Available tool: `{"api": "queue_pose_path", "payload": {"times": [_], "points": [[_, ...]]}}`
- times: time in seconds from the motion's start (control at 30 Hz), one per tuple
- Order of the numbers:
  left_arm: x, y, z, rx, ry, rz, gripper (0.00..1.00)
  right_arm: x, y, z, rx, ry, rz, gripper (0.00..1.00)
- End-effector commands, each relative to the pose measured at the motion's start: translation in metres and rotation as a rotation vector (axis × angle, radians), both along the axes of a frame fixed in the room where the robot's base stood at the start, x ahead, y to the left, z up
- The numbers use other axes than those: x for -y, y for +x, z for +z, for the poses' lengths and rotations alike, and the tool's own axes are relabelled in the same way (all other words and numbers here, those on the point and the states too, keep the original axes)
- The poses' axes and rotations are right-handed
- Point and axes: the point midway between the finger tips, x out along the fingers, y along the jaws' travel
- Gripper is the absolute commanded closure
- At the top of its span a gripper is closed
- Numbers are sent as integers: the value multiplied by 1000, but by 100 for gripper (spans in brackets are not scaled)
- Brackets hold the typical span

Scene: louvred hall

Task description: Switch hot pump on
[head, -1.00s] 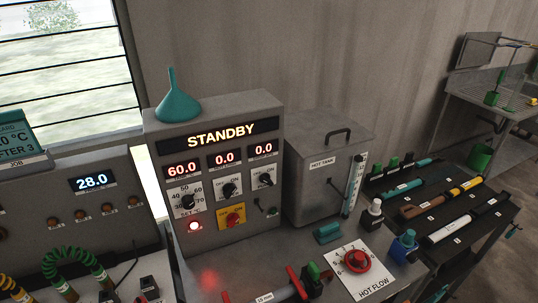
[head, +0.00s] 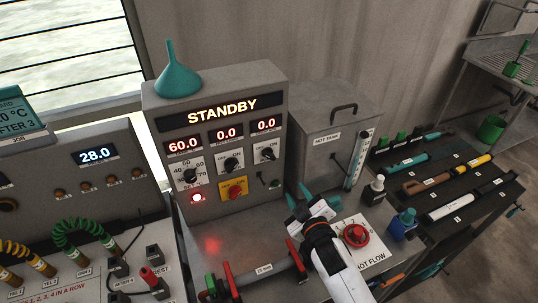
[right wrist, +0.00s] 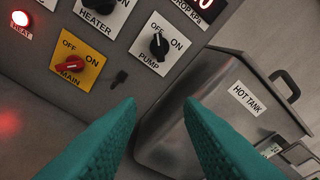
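The grey control box (head: 218,108) shows STANDBY, with 60.0, 0.0 and 0.0 below. Its pump switch (head: 267,153) is a black knob on a white OFF/ON plate. In the right wrist view, the pump switch (right wrist: 158,43) lies ahead of the fingers, its pointer apparently towards OFF. The red main switch (right wrist: 70,64) sits on a yellow plate to its lower left. The heater switch (head: 231,163) is left of the pump switch. My right gripper (head: 311,197) has teal fingers, spread and empty, in front of and below the box. Its fingertips (right wrist: 160,101) are apart from the knob. My left gripper is out of view.
The hot tank (head: 318,150) stands right of the box. A red hot flow knob (head: 356,235) is beside my right arm. A pipe with red-handled valves (head: 264,268) runs along the bench front. A teal funnel (head: 178,76) sits on the box.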

Motion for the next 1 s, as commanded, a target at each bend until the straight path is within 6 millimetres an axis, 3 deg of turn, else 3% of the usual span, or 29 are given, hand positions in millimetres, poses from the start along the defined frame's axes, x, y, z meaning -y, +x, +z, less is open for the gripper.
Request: {"api": "queue_pose_path", "payload": {"times": [0.1, 0.23, 0.47, 1.0], "points": [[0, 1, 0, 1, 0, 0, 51, -22, 16, 15, 126, -44, 77, 66], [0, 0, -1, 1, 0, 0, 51, -32, 22, 22, 186, -61, 113, 66], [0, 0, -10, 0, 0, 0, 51, -40, 38, 21, 195, -61, 118, 66], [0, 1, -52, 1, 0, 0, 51, -69, 108, 19, 193, -61, 117, 66]]}}
